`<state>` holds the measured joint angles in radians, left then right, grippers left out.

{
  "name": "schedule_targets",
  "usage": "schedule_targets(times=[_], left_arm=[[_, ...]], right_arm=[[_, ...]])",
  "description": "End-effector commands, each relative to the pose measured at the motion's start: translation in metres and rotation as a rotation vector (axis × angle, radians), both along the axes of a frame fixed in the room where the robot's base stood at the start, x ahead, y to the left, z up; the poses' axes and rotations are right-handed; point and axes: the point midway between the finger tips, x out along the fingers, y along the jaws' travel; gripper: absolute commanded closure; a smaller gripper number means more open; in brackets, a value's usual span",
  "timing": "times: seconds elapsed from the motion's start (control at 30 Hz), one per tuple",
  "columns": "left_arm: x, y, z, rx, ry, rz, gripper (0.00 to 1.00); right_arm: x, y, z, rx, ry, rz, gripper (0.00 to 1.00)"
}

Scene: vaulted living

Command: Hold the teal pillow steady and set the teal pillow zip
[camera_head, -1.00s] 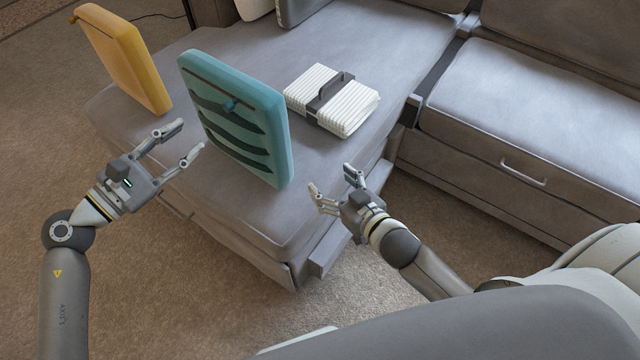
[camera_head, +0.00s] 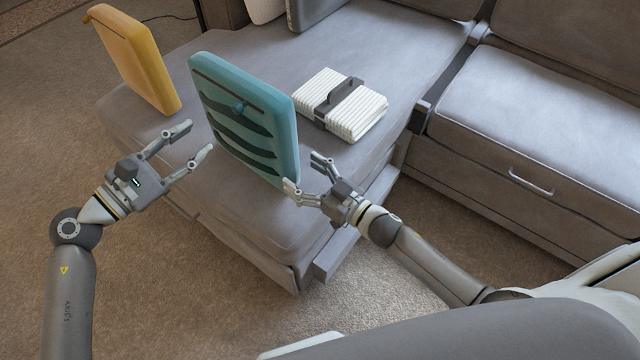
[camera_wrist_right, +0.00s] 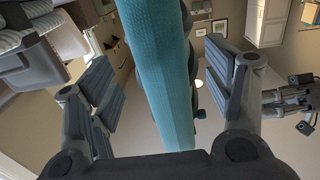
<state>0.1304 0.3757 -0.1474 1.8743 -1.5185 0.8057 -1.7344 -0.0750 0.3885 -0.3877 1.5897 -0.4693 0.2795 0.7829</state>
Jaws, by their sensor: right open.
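The teal pillow (camera_head: 262,95) stands upright on the grey seat, with dark wavy bands on its front. A dark zip line runs along the upper front, with a small teal pull (camera_head: 240,107) partway along it. My right gripper (camera_head: 302,170) is open at the pillow's lower right edge. In the right wrist view, the pillow's edge (camera_wrist_right: 162,70) lies between the spread fingers of my right gripper (camera_wrist_right: 160,95), with visible gaps on both sides. My left gripper (camera_head: 200,140) is open and empty, in front of the pillow's left side and apart from it.
A yellow pillow (camera_head: 135,60) stands upright at the left of the seat (camera_head: 225,205). A white ribbed bundle with a dark strap (camera_head: 355,110) lies behind the teal pillow. Another sofa section (camera_head: 540,110) with a drawer handle is at the right.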

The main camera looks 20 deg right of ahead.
Motion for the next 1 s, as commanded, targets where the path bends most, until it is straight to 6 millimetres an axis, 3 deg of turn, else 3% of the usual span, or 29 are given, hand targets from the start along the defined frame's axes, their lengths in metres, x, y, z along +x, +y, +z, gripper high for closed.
schedule_targets(times=[0.1,0.3,0.67,1.0], left_arm=[[0.000,0.000,0.000,0.000,0.000,0.000,0.64],[0.000,0.000,0.000,0.000,0.000,0.000,0.64],[0.000,0.000,0.000,0.000,0.000,0.000,0.64],[0.000,0.000,0.000,0.000,0.000,0.000,0.64]], right_arm=[[0.017,0.012,0.001,0.002,-0.001,0.000,0.26],[0.034,0.022,0.000,0.002,0.000,0.000,0.26],[0.038,0.025,0.000,0.000,0.001,0.000,0.26],[0.038,0.025,0.000,0.000,0.001,0.000,0.68]])
